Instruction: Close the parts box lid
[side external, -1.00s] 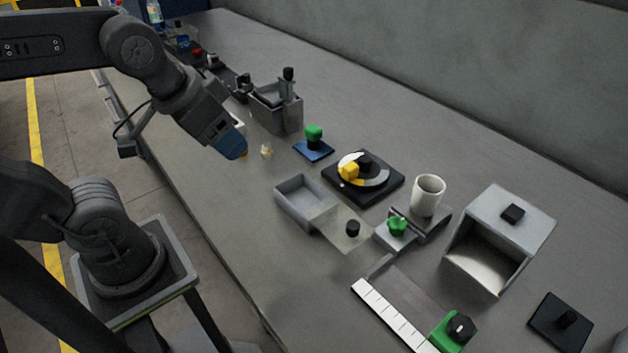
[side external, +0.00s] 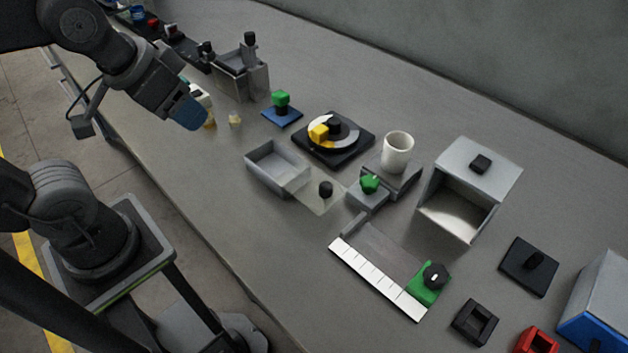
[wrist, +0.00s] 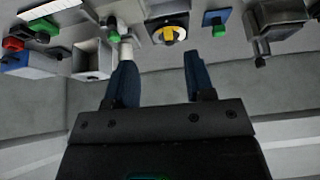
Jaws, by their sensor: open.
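The small open-topped grey box (side external: 263,176) sits mid-bench in the side view; I take it as the parts box. A thin, see-through panel (side external: 318,203) with a black knob (side external: 325,189) extends from its right end, leaving the box open. I take this panel as its lid. My gripper (side external: 190,113) is above the bench, up and left of the box, apart from it. In the wrist view its two blue fingers (wrist: 160,82) are spread with nothing between them. I cannot make out the box or panel clearly there.
A dial with a yellow block (side external: 318,132), a white cup (side external: 397,152) and a green knob (side external: 370,183) stand near the panel. A larger open-fronted grey box (side external: 480,154) is farther right. A grey bin (side external: 240,82) and green-topped blue pad (side external: 282,113) lie behind.

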